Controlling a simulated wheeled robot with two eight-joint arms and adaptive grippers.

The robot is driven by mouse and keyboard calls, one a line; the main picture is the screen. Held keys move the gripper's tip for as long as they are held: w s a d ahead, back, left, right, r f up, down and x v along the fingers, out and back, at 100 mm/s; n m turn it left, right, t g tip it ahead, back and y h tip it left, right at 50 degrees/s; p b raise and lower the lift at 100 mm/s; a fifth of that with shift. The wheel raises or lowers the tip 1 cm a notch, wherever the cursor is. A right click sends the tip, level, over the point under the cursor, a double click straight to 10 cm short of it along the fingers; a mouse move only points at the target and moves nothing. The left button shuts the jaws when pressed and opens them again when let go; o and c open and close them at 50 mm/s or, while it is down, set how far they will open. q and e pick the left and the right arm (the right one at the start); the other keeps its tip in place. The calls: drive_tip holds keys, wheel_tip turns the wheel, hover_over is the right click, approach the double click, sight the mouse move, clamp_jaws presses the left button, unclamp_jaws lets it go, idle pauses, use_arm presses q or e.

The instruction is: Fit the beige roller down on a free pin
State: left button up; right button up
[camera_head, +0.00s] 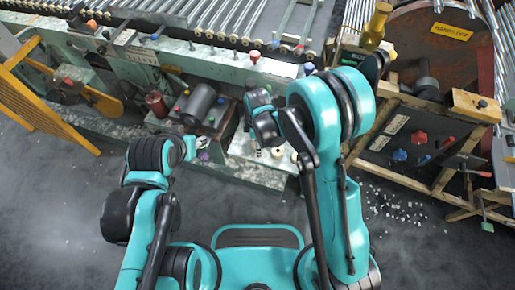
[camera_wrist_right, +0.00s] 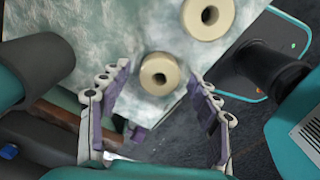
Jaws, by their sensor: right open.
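In the right wrist view, one beige roller (camera_wrist_right: 163,74) stands on a pale, worn surface (camera_wrist_right: 110,28) with its round hole facing the camera. A second beige roller (camera_wrist_right: 208,17) stands beyond it at the top. My right gripper (camera_wrist_right: 159,76) is open, its fingers on either side of the nearer roller; I cannot tell if they touch it. In the head view my right arm partly hides this area, and a small pale roller (camera_head: 294,157) shows beside it. My left gripper (camera_head: 191,148) is small and unclear near the bench. I cannot make out a free pin.
A green bench (camera_head: 232,75) with long metal rods (camera_head: 187,12) runs along the back. A wooden-framed unit (camera_head: 404,123) stands at right. Debris lies on the floor beside it.

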drive_tip(key=shift+f, duration=0.45)
drive_tip(key=shift+r, duration=0.1)
drive_tip(key=c, duration=1.2)
drive_tip(key=shift+r, duration=0.15)
